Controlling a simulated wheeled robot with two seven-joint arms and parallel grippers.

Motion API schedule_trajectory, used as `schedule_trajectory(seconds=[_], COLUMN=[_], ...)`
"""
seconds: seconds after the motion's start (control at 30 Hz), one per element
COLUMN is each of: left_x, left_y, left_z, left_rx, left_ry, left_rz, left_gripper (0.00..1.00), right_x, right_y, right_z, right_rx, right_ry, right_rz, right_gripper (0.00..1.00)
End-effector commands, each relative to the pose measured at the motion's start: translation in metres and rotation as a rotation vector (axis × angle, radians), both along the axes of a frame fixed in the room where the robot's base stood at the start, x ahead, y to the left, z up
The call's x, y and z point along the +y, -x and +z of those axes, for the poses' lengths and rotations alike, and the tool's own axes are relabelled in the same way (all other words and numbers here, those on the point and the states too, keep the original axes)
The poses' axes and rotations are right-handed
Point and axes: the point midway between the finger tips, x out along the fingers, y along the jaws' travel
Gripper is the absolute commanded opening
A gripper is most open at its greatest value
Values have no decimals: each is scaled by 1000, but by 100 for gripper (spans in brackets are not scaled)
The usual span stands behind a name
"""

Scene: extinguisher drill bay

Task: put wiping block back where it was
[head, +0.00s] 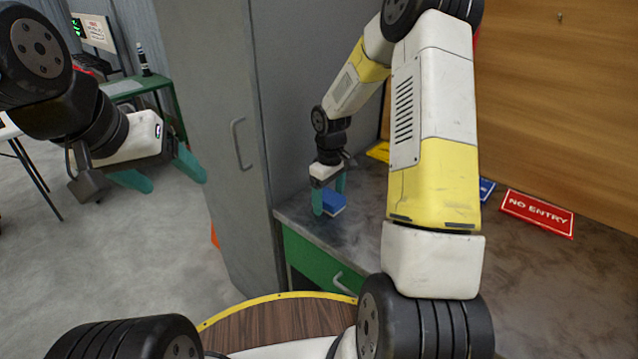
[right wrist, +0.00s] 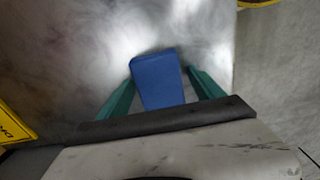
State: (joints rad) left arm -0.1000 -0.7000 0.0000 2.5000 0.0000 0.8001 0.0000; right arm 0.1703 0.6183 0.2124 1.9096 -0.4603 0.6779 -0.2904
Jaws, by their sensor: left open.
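The wiping block, a small blue block (head: 335,202), is at the left end of the grey counter (head: 355,240). My right gripper (head: 329,196) reaches down there, with its green fingers at the block. In the right wrist view the block (right wrist: 158,80) lies between the two fingertips. The left fingertip is very close to it, and a thin gap seems to show at the right one. I cannot tell whether the fingers press on it or whether it rests on the counter. My left gripper (head: 168,174) is open and empty above the floor at the left.
A tall grey cabinet (head: 205,100) stands left of the counter. A red NO ENTRY sign (head: 537,213), a blue sign (head: 486,189) and a yellow sign (head: 378,151) lie by the wooden back panel. A green table (head: 127,88) stands at the far left. The counter's front middle is bare.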

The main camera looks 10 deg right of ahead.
Motion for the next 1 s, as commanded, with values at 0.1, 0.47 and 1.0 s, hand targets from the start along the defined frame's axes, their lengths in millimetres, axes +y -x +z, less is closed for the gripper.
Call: schedule_trajectory(seconds=[0.1, 0.47, 1.0], left_x=[0, 0, 0], left_y=[0, 0, 0], left_z=[0, 0, 0], left_rx=[0, 0, 0], left_ry=[0, 0, 0], left_rz=[0, 0, 0], left_gripper=[73, 73, 73], right_x=[0, -1, 0], right_y=[0, -1, -1], right_z=[0, 26, 120], right_rx=[0, -6, -3], right_ry=[0, 1, 0], right_rz=[0, -2, -1], right_gripper=[76, 76, 76])
